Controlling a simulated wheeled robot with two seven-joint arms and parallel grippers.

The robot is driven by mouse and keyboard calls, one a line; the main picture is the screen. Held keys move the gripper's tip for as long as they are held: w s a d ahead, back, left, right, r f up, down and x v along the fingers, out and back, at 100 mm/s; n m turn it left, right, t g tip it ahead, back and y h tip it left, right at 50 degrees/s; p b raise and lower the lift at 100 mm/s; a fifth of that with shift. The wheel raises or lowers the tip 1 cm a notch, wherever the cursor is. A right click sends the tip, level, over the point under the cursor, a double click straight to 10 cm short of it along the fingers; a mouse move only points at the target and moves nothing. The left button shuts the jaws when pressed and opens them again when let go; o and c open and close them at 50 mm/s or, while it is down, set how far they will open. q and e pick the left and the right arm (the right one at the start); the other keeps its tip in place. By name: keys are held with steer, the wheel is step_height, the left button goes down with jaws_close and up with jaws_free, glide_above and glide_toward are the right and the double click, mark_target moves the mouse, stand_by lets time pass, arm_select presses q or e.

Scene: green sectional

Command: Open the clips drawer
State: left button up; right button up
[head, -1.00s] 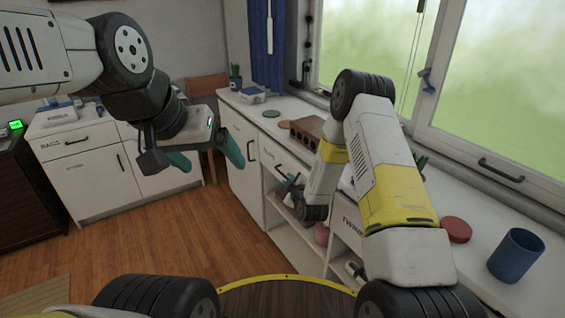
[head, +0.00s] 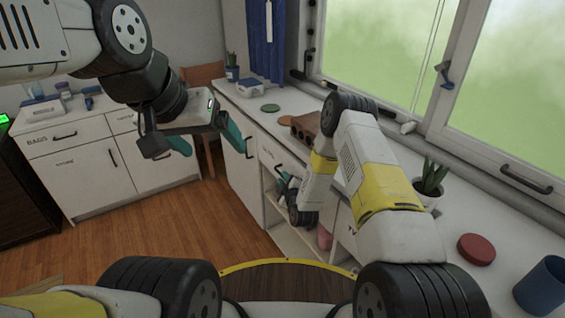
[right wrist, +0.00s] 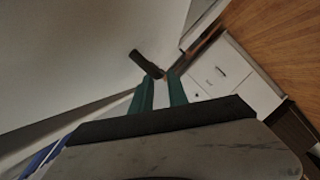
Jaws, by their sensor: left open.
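White drawer fronts line the right-hand counter. The drawer (head: 267,157) beside my right gripper has a dark handle; its label is too small to read, so I cannot tell if it is the clips drawer. It looks closed. My right gripper (head: 284,181) is low against this counter, partly hidden by its own arm. In the right wrist view, a dark bar handle (right wrist: 143,62) on a pale front lies at the teal fingertips; I cannot tell whether they grip it. My left gripper (head: 207,146) is open and empty, in the air left of the counter.
The counter carries a brown block (head: 306,127), a potted plant (head: 431,183), a red disc (head: 477,249) and a blue cup (head: 543,286). Open shelving lies below my right gripper. A white cabinet (head: 75,175) stands at the left back. Wooden floor (head: 200,235) between is clear.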

steer(key=shift+x, duration=2.2)
jaws_close()
